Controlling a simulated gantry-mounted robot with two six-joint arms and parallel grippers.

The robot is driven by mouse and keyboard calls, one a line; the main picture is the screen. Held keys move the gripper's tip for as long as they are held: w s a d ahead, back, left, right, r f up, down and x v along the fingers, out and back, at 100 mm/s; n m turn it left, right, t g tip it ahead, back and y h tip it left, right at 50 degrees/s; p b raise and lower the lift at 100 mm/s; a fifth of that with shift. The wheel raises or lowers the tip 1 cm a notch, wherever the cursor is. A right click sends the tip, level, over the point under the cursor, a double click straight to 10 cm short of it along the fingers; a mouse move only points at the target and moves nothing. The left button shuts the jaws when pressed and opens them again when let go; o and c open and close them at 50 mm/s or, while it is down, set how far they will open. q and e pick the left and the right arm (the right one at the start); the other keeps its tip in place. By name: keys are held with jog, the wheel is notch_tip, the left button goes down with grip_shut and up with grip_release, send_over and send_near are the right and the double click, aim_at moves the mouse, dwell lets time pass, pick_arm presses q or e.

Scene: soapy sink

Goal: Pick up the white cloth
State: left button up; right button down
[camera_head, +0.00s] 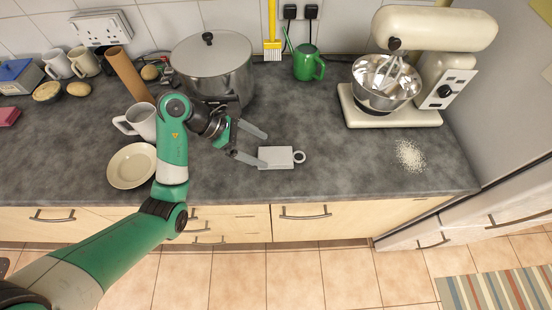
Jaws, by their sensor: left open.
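A small whitish rectangular piece (276,158) with a round ring at its right end lies flat on the dark worktop, near the front edge; it may be the white cloth, but I cannot tell its material. My left gripper (264,148) is open just to its left, fingers pointing right. The lower finger's tip overlaps the piece's left edge in the picture, and the upper finger is behind it. Whether they touch I cannot tell. The space between the fingers looks empty. My right gripper is not in view.
A large steel pot (213,65) stands behind my left gripper. A white mug (140,122), a cream plate (131,166) and a brown tube (129,75) are to the left. A green watering can (308,63) and a cream mixer (420,60) stand behind right. White grains (410,155) lie at right.

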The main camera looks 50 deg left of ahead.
aim_at(275, 156)
pick_arm(q)
jog(key=x, duration=0.5)
jog(key=c, duration=1.2)
jog(key=shift+o, duration=0.2)
jog(key=shift+r, duration=0.1)
